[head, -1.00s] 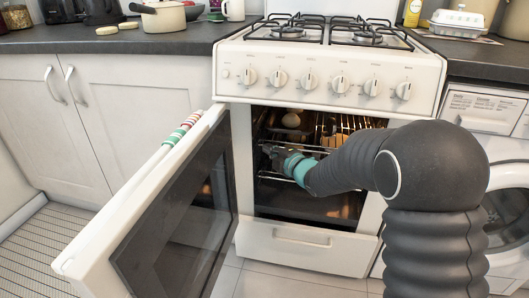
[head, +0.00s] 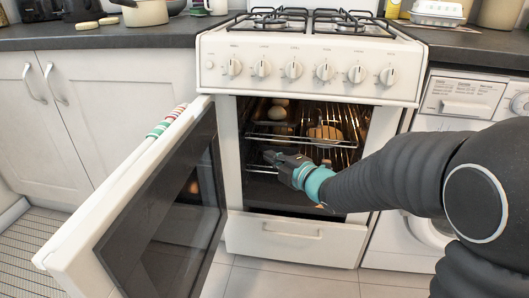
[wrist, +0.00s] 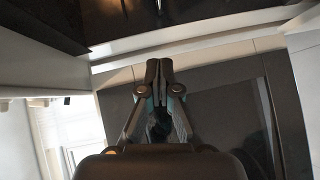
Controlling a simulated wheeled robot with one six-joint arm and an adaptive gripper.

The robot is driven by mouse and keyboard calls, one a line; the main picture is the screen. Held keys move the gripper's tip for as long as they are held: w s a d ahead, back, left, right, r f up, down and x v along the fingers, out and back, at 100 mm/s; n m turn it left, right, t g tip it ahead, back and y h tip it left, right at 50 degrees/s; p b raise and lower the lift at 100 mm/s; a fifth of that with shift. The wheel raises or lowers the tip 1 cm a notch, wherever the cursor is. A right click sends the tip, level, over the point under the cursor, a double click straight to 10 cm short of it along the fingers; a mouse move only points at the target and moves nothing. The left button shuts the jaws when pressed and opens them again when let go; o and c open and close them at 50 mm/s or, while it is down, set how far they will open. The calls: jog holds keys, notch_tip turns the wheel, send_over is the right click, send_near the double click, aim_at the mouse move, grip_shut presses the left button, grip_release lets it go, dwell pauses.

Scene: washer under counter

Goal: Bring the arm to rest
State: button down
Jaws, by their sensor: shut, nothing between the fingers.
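My gripper (head: 268,156) is shut and empty. In the head view it shows in front of the lit oven opening, below the wire rack (head: 285,139); how deep it is cannot be told. In the wrist view its fingers (wrist: 158,66) are together with nothing between them. My arm, dark with a teal band at the wrist, reaches in from the right. The white oven (head: 310,68) has its door (head: 75,225) swung open to the left. Inside are a round brown item (head: 325,133) and some pale round items (head: 280,104).
The open door stands just left of my gripper. A washing machine (head: 460,100) is to the right, partly hidden by my arm. A pot (head: 146,13) stands on the left counter. The floor in front is clear.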

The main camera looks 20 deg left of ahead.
jog(key=d+f+m+h, duration=0.6)
jog(key=d+f+m, duration=0.2)
jog(key=s+d+f+m+g+h, duration=0.1)
jog(key=s+d+m+h, duration=0.15)
jog(key=d, duration=0.25)
jog(key=s+d+m+g+h, duration=0.1)
jog(key=d+m+h, duration=0.2)
jog(key=d+m, duration=0.15)
jog(key=s+d+r+m+g+h+p, duration=0.1)
jog(key=s+d+r+m+g+p, duration=0.2)
jog(key=s+d, duration=0.4)
jog(key=s+d+r+m+g+h, duration=0.1)
jog(key=s+d+r+m, duration=0.2)
jog(key=s+d+m, duration=0.45)
jog(key=s+d+r+m+t+p, duration=0.2)
jog(key=s+r+p, duration=0.1)
jog(key=s+r, duration=0.6)
jog(key=shift+s+r, duration=0.3)
jog(key=shift+r, duration=0.05)
